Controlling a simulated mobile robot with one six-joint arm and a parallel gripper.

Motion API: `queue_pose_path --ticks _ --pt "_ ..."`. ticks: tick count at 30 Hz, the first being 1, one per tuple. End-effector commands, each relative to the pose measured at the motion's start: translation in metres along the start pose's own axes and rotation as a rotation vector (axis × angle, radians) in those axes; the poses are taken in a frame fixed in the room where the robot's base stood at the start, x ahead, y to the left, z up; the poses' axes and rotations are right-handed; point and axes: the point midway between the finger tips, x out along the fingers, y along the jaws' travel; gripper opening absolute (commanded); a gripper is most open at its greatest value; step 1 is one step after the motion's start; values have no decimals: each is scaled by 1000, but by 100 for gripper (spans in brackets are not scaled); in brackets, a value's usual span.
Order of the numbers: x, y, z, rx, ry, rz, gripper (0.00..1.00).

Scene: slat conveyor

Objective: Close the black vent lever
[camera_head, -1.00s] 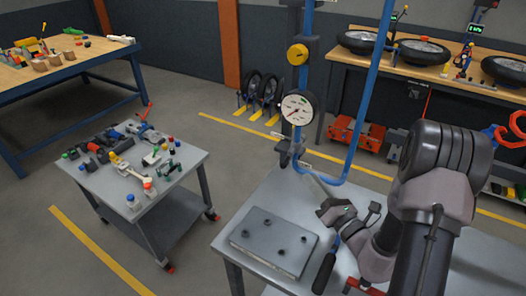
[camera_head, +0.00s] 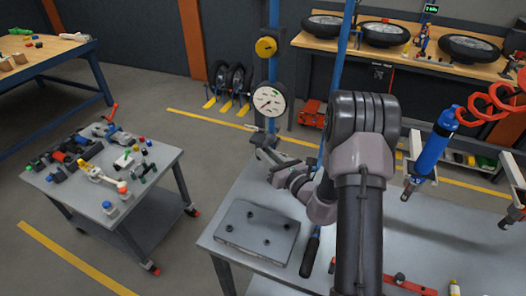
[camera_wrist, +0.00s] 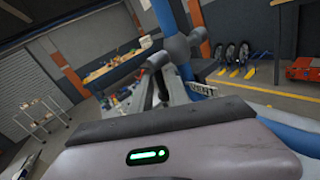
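In the wrist view a dark grey round hub (camera_wrist: 178,46) with bars on it stands on the blue pipe, just beyond my fingertips. I take it for the vent valve; which bar is the black vent lever I cannot tell for sure. A white label ending in "ENT" (camera_wrist: 201,88) shows beside it. My gripper (camera_wrist: 163,82) points at the hub with its two dark fingers a little apart; contact is not clear. In the head view my gripper (camera_head: 258,141) is just below the round white gauge (camera_head: 269,100), beside the blue post, and hides the lever there.
A yellow knob (camera_head: 265,46) is above the gauge. A flat grey plate (camera_head: 256,232) and a dark-handled tool (camera_head: 311,252) lie on the grey bench below my arm. A blue cylinder (camera_head: 432,144) hangs at right. A tool cart (camera_head: 155,185) stands at left.

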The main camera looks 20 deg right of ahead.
Motion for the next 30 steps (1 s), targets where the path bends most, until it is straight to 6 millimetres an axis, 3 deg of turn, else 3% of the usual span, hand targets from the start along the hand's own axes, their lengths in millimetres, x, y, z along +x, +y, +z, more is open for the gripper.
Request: queue_pose_path --ticks 6,14,15,18,30 --pt "20 0 0 1 0 1 21" --pt "22 0 0 1 0 -1 21" --pt "22 0 0 1 0 -1 19" --pt "21 0 0 1 0 -1 0" --pt "21 0 0 1 0 0 0"
